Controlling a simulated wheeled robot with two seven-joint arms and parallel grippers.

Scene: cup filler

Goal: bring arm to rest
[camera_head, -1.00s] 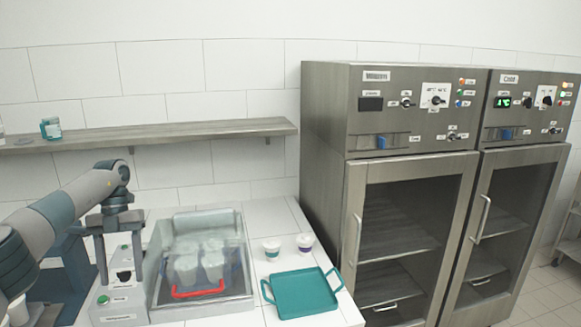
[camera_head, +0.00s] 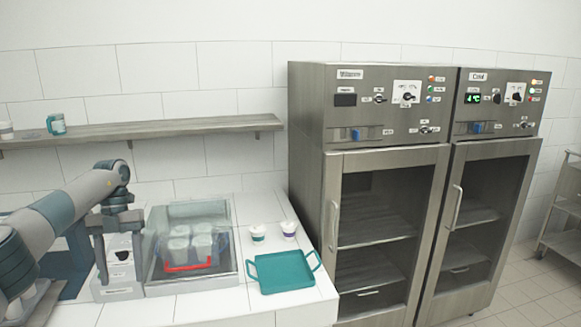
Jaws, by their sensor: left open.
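My left arm comes in from the left, and its gripper (camera_head: 120,256) points down with its fingers apart in front of the cup filler's control box (camera_head: 120,272). Nothing shows between the fingers. The cup filler's clear case (camera_head: 192,213) stands just right of the gripper. Inside it are several pale cups (camera_head: 190,244) and a red handle or bar (camera_head: 188,267) in front of them. I cannot tell whether the gripper touches the control box. My right gripper is not in view.
A teal tray (camera_head: 283,271) lies on the white counter, with two small cups (camera_head: 258,233) behind it. Two steel cabinets (camera_head: 375,110) with closed glass doors stand to the right. A wall shelf (camera_head: 180,127) holds a teal-and-white cup (camera_head: 56,124).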

